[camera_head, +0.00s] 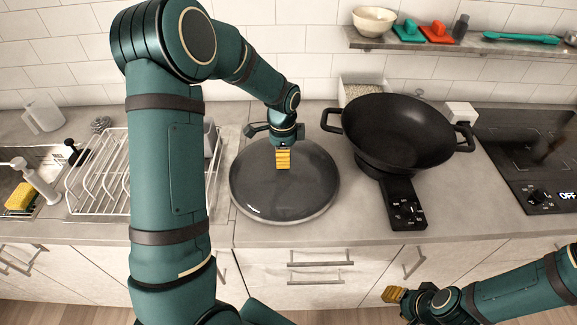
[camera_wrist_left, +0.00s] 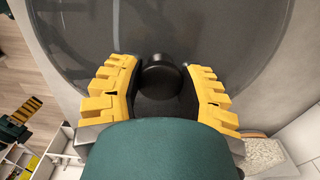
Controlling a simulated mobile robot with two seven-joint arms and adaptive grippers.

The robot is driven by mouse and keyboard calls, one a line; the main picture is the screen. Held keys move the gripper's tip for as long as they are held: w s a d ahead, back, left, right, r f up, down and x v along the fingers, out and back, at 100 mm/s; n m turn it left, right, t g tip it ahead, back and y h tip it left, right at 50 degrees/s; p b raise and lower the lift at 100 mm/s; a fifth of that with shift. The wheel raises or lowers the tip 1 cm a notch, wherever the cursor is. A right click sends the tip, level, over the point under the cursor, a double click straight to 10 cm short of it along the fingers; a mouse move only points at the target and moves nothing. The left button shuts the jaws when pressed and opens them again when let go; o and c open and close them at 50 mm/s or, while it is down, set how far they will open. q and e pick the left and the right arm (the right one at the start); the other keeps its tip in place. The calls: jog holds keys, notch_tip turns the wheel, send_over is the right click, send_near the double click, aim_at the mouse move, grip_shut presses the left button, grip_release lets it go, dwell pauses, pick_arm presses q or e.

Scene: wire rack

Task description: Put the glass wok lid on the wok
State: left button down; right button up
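The glass wok lid (camera_head: 285,195) lies on the counter, a wide dark grey see-through disc with a pale rim. Its round black knob (camera_wrist_left: 161,75) shows in the left wrist view. My left gripper (camera_head: 283,160) is over the lid, fingers pointing down. In the left wrist view its yellow fingers (camera_wrist_left: 163,85) are apart on either side of the knob, with small gaps. The black wok (camera_head: 400,132) stands upright and uncovered to the right of the lid, on a portable cooker (camera_head: 403,208). My right gripper (camera_head: 395,294) is low in front of the counter, away from both.
A white wire dish rack (camera_head: 100,185) stands left of the lid, partly behind my left arm. A built-in cooktop (camera_head: 535,150) is at right. A wall shelf (camera_head: 470,44) with a bowl (camera_head: 374,21) hangs behind the wok. A container (camera_head: 362,88) stands behind it.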

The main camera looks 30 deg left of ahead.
pick_arm(q)
jog(key=shift+r+p, duration=0.8)
jog(key=shift+r, duration=0.4)
jog(key=shift+r+p, duration=1.75)
jog(key=shift+r, duration=0.65)
jog(key=shift+f, duration=0.1)
